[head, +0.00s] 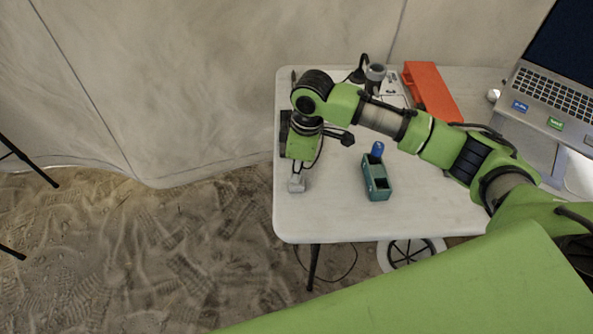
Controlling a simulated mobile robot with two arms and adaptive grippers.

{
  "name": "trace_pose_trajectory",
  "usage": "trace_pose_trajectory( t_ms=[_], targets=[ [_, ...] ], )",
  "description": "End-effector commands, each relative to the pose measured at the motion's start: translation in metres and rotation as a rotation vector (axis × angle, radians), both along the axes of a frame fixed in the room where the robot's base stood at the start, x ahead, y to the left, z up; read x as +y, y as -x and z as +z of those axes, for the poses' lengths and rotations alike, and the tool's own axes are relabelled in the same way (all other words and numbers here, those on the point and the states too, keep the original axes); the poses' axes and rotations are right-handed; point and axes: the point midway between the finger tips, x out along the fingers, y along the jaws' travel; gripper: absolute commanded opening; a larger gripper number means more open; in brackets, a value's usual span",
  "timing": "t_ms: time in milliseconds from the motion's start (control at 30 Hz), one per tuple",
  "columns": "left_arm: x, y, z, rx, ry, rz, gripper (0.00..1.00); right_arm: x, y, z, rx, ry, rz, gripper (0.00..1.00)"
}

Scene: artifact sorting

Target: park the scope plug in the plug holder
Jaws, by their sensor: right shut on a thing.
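My right gripper (341,135) is the dark part reaching right from my bent wrist, over the left part of the table. It is shut on a small dark piece, which I take to be the scope plug; its outline is hard to tell from the fingers. The teal plug holder (376,190) stands on the table to the right of the gripper and nearer the front edge. It shows open compartments on top. The gripper is apart from the holder in the picture. A blue piece (377,149) shows at the holder's far end. My left gripper is not in view.
The white table (335,215) is clear in front and left of the holder. A small grey block (297,184) sits near the left edge by a thin cable. A grey scope-like device (375,73), an orange-red case (431,92) and a laptop (553,98) are farther back.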

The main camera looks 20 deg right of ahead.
Motion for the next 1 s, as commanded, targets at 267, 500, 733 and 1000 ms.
trace_pose_trajectory(
  t_ms=[267, 500, 733, 1000],
  targets=[
    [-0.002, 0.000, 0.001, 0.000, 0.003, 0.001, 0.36, 0.000, 0.000, -0.008, -0.001, 0.000, 0.001, 0.00],
    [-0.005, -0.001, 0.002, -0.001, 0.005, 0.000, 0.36, 0.000, 0.000, -0.011, -0.001, 0.000, 0.001, 0.27],
    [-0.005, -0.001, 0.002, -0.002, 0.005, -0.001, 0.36, 0.000, 0.000, -0.011, -0.001, 0.000, 0.000, 0.27],
    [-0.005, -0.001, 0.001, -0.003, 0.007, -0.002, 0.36, -0.002, -0.001, 0.006, -0.005, -0.001, -0.001, 0.27]
  ],
)
